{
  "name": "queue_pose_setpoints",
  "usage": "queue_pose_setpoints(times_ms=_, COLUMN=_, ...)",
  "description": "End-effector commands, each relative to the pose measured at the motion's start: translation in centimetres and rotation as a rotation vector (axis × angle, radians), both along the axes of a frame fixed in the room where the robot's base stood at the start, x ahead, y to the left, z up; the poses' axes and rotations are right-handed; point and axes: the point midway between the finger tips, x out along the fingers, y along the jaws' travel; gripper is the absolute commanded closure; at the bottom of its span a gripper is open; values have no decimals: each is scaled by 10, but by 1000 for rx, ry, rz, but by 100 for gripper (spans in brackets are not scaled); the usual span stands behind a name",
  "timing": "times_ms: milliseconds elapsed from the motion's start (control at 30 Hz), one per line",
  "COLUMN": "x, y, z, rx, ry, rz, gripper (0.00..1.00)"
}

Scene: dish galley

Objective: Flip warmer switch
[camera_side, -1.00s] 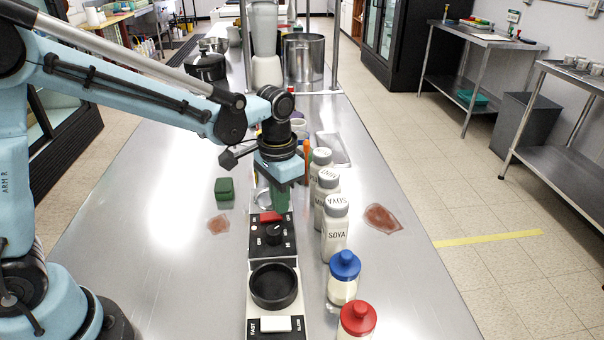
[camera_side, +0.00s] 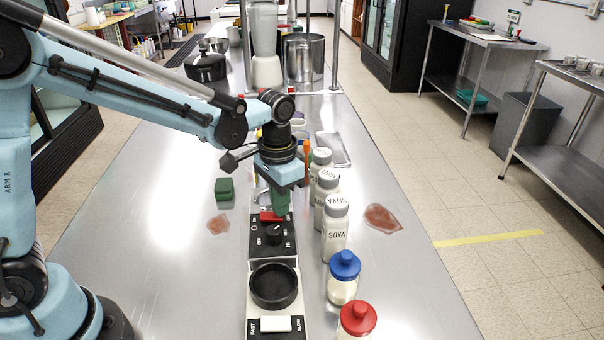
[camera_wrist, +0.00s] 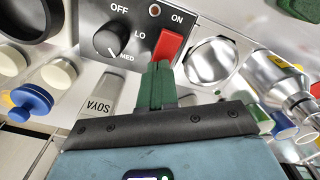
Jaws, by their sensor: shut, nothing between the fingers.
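The warmer panel (camera_side: 258,241) is black, with a round dial (camera_side: 274,234) and a red rocker switch (camera_side: 268,216) at its far end. In the wrist view the red switch (camera_wrist: 171,46) sits below the ON marking and a small round lamp (camera_wrist: 154,10); OFF is printed to the left. My gripper (camera_side: 279,208) is shut and empty, its green fingers pointing down at the switch. In the wrist view the fingertips (camera_wrist: 158,66) are at the switch's near left edge; whether they touch it I cannot tell. The rocker's tilt is unclear.
A SOYA bottle (camera_side: 336,232) and other shakers stand close along the right. Blue-capped (camera_side: 344,272) and red-capped (camera_side: 357,318) bottles are nearer. A black round holder (camera_side: 273,286) and a white switch (camera_side: 276,324) sit in front.

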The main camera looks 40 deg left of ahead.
Motion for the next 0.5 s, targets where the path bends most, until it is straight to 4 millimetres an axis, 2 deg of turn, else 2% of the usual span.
queue_pose_setpoints(times_ms=500, x=0, y=0, z=38, rx=0, ry=-1, rz=0, gripper=100)
